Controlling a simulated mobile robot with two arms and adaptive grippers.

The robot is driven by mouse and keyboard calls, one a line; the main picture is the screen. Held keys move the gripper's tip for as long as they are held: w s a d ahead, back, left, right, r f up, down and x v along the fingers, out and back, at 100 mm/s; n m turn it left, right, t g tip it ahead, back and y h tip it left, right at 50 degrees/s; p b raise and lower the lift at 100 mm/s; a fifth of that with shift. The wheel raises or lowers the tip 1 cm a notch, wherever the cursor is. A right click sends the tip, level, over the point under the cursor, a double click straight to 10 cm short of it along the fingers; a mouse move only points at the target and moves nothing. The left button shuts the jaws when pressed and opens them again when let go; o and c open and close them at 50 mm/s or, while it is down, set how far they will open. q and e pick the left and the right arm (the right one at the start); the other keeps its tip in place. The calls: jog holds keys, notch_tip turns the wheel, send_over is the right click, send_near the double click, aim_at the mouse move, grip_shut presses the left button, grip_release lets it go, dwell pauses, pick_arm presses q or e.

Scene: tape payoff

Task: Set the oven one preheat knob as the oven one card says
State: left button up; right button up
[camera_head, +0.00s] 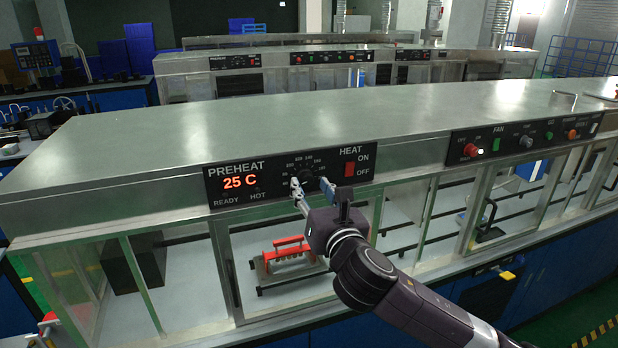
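The preheat knob (306,175) is a small dark dial with white scale numbers around it, on the black control panel (262,196) at the front of the near steel oven. The panel's red display (240,182) reads 25 C. My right gripper (312,184) is at the dial, with its two fingers apart on either side of the knob's lower part. I cannot tell whether they touch it. The fingers partly cover the dial, and its pointer is too small to read. I cannot make out an oven card. My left gripper is not in view.
A red HEAT switch (349,169) sits just right of the dial. Another panel (524,138) with a FAN label and several buttons is further right. Below, a red-handled fixture (290,250) stands behind the oven's glass. The steel top (300,118) is mostly clear.

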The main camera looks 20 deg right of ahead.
jog(key=shift+w, duration=1.1)
grip_shut()
